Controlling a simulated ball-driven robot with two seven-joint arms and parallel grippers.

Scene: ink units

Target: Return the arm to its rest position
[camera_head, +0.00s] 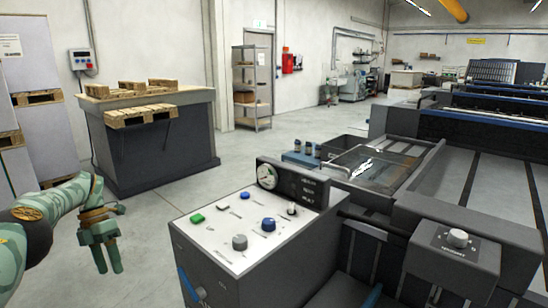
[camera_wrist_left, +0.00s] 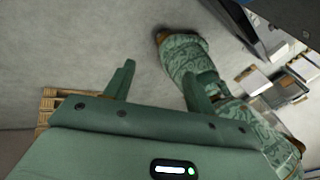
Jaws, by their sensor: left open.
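My left arm comes in from the left edge of the head view, patterned in green. Its gripper (camera_head: 108,262) hangs with fingers pointing down, left of the grey control console (camera_head: 240,270). The gripper is open and empty, apart from the console, over the floor. In the left wrist view the two green fingers of the gripper (camera_wrist_left: 158,82) stand well apart with only floor between them. My right gripper is not in view.
The console carries knobs, buttons and a gauge (camera_head: 267,175). A grey bench (camera_head: 160,150) with wooden pallets (camera_head: 142,115) stands behind the arm. Printing machinery fills the right side. The floor (camera_head: 150,225) between bench and console is clear.

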